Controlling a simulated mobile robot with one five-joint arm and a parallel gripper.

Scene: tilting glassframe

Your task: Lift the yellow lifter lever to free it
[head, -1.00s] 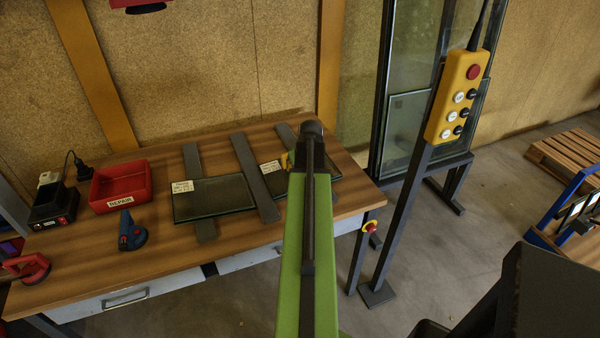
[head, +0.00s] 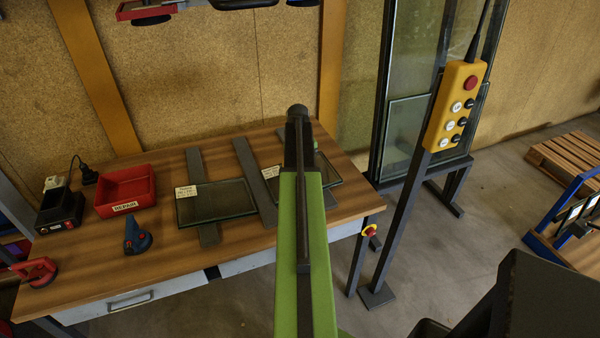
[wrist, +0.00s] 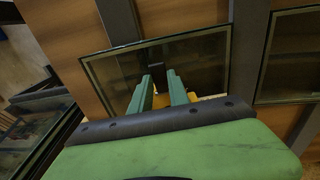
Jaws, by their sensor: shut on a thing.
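My gripper (wrist: 159,77) has two green fingers, seen in the wrist view over a glass pane (wrist: 205,62) on the wooden bench. The fingers are close together, with the yellow lifter lever (wrist: 162,100) showing between them. More yellow shows just right of the right finger. The fingers hide much of the lever, so its full shape and its tilt cannot be told. In the head view my own arm covers the gripper, and I see no yellow lever there.
The bench (head: 90,262) holds glass panes (head: 215,203) on dark strips, a red bin (head: 125,190) and a blue tool (head: 136,236). A yellow button box (head: 457,105) stands on a post at the right. A red bar with a dark disc (head: 150,20) hangs at top left.

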